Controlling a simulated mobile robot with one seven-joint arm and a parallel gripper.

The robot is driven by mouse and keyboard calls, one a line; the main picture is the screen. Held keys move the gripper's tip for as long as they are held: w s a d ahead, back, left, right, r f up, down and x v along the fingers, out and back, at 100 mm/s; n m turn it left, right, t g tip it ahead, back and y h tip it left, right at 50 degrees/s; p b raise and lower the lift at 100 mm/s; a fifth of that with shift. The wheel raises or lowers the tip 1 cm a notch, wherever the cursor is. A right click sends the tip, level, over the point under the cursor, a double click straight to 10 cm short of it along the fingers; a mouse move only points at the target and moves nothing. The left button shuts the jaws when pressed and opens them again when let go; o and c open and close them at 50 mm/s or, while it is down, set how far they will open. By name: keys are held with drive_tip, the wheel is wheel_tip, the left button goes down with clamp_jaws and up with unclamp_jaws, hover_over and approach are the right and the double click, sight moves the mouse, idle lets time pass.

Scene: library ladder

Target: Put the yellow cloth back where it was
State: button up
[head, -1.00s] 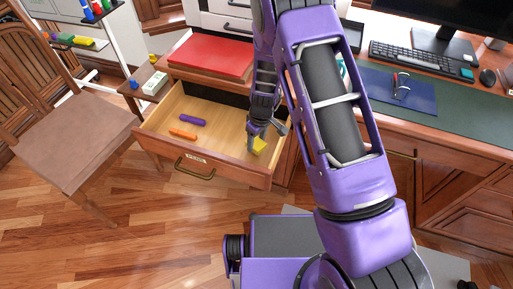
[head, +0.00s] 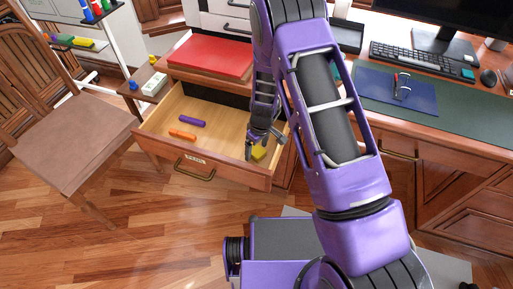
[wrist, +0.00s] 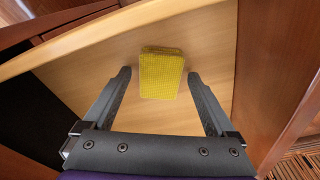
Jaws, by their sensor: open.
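The yellow cloth (wrist: 161,74) is a small folded, textured block lying on the bottom of the open drawer (head: 222,140). In the head view the cloth (head: 259,153) is near the drawer's right front corner, partly hidden by my gripper. My gripper (head: 258,148) is inside the drawer space, above and beside the cloth. In the wrist view my gripper (wrist: 158,80) is open, with one finger on each side of the cloth and a clear gap on both sides. Nothing is held.
A purple roll (head: 192,121) and an orange roll (head: 182,135) lie in the drawer's left part. The drawer walls stand close around my gripper. A chair (head: 75,140) is at left. A red folder (head: 211,56) lies above the drawer. The desk (head: 450,115) is at right.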

sight(260, 152)
wheel_tip(260, 152, up, 12)
drive_tip(key=s+d+p, duration=0.1)
drive_tip(key=p, duration=0.1)
drive_tip(key=shift+r, duration=0.15)
idle(0.5)
